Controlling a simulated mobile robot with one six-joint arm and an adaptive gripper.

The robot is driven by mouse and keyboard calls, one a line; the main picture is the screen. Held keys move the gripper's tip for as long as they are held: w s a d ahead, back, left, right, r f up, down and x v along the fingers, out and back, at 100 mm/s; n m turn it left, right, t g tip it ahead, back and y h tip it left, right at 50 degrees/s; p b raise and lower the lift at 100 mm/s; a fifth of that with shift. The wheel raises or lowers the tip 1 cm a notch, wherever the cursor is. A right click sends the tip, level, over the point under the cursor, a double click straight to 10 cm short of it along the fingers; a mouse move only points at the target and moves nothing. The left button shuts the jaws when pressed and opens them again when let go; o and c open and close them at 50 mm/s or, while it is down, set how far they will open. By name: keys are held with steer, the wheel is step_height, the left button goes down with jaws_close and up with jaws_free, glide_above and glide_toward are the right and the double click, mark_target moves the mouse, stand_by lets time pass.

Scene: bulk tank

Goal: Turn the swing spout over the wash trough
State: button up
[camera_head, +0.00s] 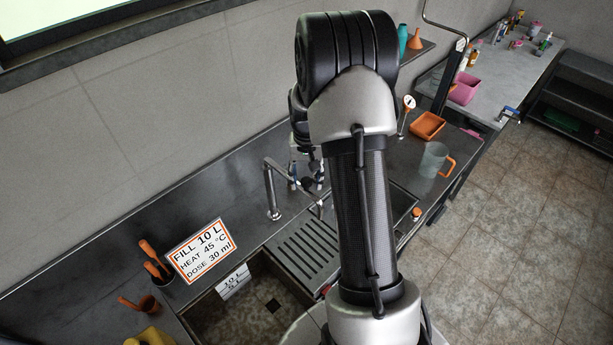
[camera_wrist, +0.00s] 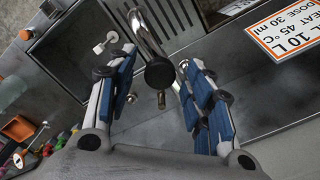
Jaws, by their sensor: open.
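The chrome swing spout (camera_head: 270,187) rises from the back counter in the head view, and its upper arm reaches right toward my gripper (camera_head: 308,184). In the wrist view my gripper (camera_wrist: 158,66) is open, with one blue-padded finger on each side of the spout's bent chrome tube (camera_wrist: 147,32) and its dark round part. I cannot tell whether a finger touches it. The basin with a level card, seemingly the wash trough (camera_head: 215,318), lies at the lower left of the head view. The spout points away from it, toward the right. My arm hides part of the area.
A ribbed drainboard (camera_head: 303,250) lies between the trough and a second basin (camera_head: 400,203). A sign (camera_head: 203,251) stands behind the trough. A clear jug (camera_head: 434,160) and an orange tray (camera_head: 427,125) stand right of my arm. A yellow container (camera_head: 150,337) is at lower left.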

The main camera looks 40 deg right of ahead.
steer(key=shift+c, duration=0.2)
jaws_close()
stand_by(0.4)
